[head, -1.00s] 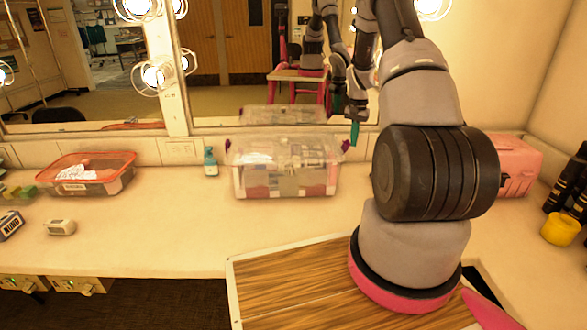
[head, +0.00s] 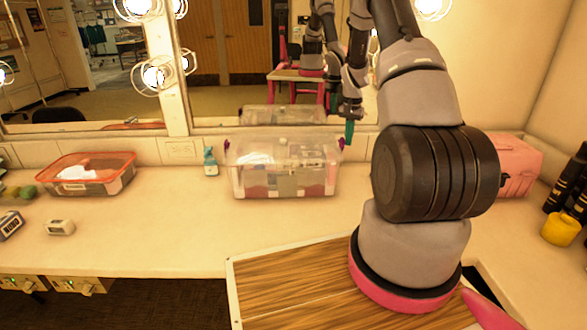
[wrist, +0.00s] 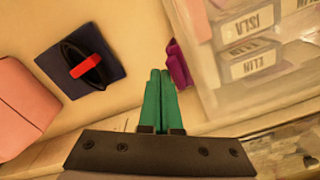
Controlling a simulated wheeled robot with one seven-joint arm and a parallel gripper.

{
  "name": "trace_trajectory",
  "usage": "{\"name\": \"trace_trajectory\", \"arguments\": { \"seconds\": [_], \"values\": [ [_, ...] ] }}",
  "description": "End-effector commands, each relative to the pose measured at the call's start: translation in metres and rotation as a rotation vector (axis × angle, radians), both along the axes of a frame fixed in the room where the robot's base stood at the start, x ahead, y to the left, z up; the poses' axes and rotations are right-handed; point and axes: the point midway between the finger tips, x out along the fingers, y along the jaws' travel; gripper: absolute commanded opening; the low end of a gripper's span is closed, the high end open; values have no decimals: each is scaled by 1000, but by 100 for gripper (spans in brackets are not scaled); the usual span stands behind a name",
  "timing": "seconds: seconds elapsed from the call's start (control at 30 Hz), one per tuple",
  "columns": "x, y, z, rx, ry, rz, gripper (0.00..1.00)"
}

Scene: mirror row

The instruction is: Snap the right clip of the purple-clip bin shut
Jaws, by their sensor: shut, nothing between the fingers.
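The clear purple-clip bin (head: 285,180) stands on the counter against the mirror wall, with labelled boxes showing inside. Its right clip (head: 342,143) juts out at the top right edge; in the wrist view the purple clip (wrist: 178,64) sticks out beside the bin wall. The left clip (head: 228,145) shows at the opposite edge. My gripper (head: 349,140) points down just right of the right clip. Its teal fingers (wrist: 160,77) are together and empty, close beside the clip. I cannot tell whether they touch it.
A pink case (head: 517,165) stands to the right, behind my arm. A dark blue square with a black and red item (wrist: 85,67) lies nearby. A small teal bottle (head: 210,162) and an orange-rimmed bin (head: 90,177) are to the left.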

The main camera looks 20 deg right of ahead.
Motion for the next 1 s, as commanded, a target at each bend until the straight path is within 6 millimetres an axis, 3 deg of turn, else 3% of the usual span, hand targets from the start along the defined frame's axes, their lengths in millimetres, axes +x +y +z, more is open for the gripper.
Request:
{"name": "trace_trajectory", "arguments": {
  "seconds": [0.7,1.0],
  "values": [
    [-2,-10,53,-1,-1,-1,0],
    [-2,-11,57,-1,-1,0,0]
  ]
}}
